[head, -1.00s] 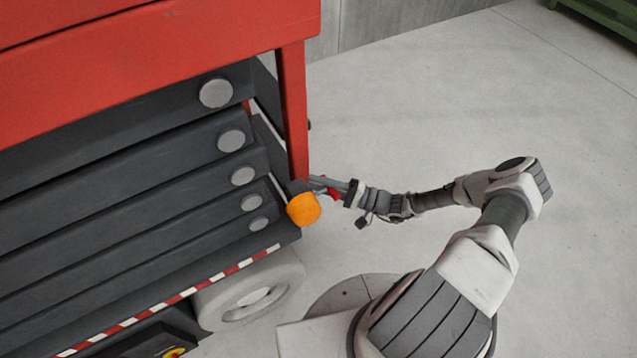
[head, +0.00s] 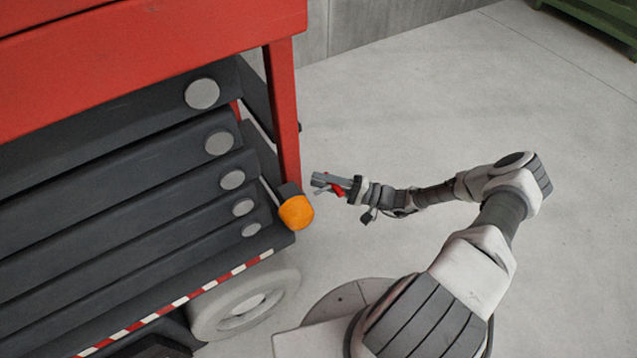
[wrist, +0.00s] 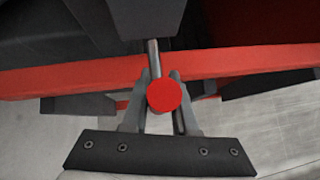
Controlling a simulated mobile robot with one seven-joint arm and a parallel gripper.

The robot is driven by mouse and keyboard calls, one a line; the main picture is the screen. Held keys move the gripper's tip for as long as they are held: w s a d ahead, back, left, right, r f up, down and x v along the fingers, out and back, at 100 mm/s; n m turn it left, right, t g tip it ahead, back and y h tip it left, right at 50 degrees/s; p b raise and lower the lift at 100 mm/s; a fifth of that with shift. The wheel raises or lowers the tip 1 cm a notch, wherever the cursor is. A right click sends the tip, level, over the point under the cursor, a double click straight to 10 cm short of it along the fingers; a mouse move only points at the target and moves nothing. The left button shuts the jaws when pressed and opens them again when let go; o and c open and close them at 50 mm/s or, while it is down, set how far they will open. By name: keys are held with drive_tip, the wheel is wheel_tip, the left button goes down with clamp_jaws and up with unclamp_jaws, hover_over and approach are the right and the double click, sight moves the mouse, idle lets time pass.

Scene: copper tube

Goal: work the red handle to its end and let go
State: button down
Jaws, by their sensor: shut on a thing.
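The red handle shows in the wrist view as a round red knob (wrist: 164,95) on a short metal rod (wrist: 152,52). The rod runs up to a dark block (wrist: 145,18). My gripper (wrist: 160,88) has one finger on each side of the knob and rod, shut on the handle. In the head view my gripper (head: 320,183) is right of the lift's red post, with a small red part (head: 338,190) at its fingers. A strip of floor shows between post and fingertips there. The rod cannot be made out in the head view.
The red-topped lift with dark stacked beams (head: 120,180) fills the left. An orange lamp (head: 296,213) sits on its corner near my gripper, above a pale wheel (head: 245,303). A red bar (wrist: 240,62) crosses behind the knob. Open floor (head: 420,110) lies behind and right.

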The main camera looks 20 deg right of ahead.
drive_tip(key=c, duration=0.7)
unclamp_jaws()
drive_tip(key=shift+d, duration=0.1)
drive_tip(key=v, duration=1.7)
drive_tip(key=shift+s+d+f+p, duration=0.1)
drive_tip(key=shift+s+d+p, duration=0.1)
drive_tip(key=shift+p, duration=0.1)
